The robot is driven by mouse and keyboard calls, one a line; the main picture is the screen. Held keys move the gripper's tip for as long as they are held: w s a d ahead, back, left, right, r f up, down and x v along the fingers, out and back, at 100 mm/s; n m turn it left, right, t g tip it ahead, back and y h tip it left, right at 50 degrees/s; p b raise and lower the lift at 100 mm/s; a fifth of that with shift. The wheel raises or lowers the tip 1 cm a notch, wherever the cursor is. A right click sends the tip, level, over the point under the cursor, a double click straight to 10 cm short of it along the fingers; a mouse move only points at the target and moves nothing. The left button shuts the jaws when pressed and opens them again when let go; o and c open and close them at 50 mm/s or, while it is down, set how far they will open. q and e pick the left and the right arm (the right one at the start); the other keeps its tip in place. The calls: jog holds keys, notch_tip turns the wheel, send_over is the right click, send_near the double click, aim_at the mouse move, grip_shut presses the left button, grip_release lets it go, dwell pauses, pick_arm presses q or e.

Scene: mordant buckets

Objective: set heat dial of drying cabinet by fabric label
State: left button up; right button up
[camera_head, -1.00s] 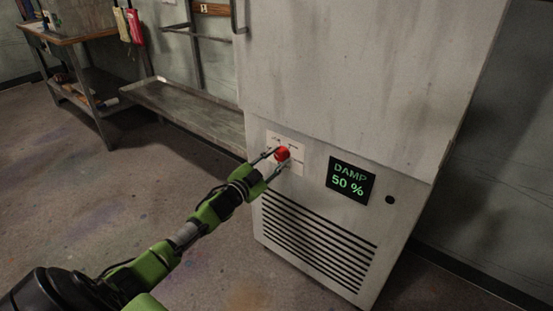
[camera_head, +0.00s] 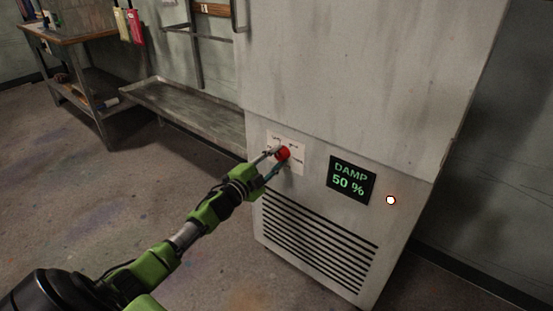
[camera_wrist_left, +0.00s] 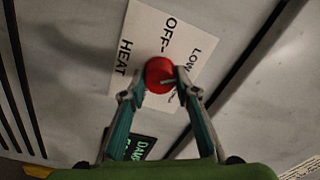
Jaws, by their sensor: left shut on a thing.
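The drying cabinet (camera_head: 345,90) is a tall grey metal box. Its red heat dial (camera_head: 284,153) sits on a white label plate (camera_head: 298,166) low on the front. In the left wrist view the red dial (camera_wrist_left: 159,74) is between my fingertips, and the plate (camera_wrist_left: 140,40) reads OFF, LOW and HEAT; other lettering is hidden. My left gripper (camera_head: 275,160) is shut on the dial; it also shows in the left wrist view (camera_wrist_left: 158,85). A black display (camera_head: 351,180) reads DAMP 50 %. A small lamp (camera_head: 390,200) beside it glows white-red. My right gripper is out of view.
Below the dial is a slatted vent (camera_head: 318,245). A metal trough (camera_head: 190,110) stands left of the cabinet, and a workbench (camera_head: 75,38) is at the far left. The floor (camera_head: 80,200) in front is clear.

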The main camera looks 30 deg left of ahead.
pick_arm(q)
jog(key=o, duration=1.1)
jog(key=shift+s, duration=0.1)
jog(key=s, duration=1.1)
jog(key=shift+s+a+f, duration=0.2)
jog(key=shift+s+a, duration=0.15)
jog(key=shift+s, duration=0.05)
